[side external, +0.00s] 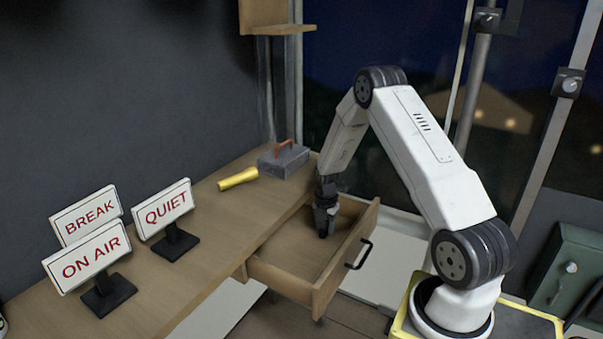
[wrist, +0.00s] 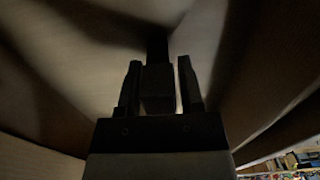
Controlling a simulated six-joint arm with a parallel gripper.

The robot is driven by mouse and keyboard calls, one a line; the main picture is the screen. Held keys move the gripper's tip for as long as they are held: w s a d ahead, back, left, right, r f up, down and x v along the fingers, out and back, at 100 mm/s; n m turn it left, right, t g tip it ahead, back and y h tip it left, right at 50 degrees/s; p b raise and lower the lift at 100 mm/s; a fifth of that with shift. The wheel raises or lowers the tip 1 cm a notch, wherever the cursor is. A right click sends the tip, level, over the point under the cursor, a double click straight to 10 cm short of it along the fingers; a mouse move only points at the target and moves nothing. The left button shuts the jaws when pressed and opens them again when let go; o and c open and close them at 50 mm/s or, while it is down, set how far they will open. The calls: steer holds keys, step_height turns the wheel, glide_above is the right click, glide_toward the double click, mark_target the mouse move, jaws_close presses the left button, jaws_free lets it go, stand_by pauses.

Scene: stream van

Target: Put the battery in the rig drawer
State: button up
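The rig drawer (side external: 280,275) is pulled out from under the wooden desk, with a black handle on its front. My gripper (side external: 324,229) points down inside the drawer, low near its floor. In the wrist view my gripper (wrist: 160,85) has its two fingers apart. A dark block, seemingly the battery (wrist: 157,90), sits between them. A narrow light gap shows between the block and the right finger; the left side is too dark to tell if it touches. In the side view the battery cannot be told apart from the dark gripper.
On the desk (side external: 215,220) are a yellow cylinder (side external: 238,179), a grey box with a red handle (side external: 284,160), and the signs QUIET (side external: 165,208), BREAK (side external: 86,214) and ON AIR (side external: 87,257). The drawer's front panel (side external: 345,260) and side walls stand around my gripper.

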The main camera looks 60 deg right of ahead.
steer(key=shift+o, duration=0.9)
steer(key=shift+r, duration=0.15)
step_height(320, 180, up, 12)
steer(key=shift+r, duration=0.1)
stand_by(0.6)
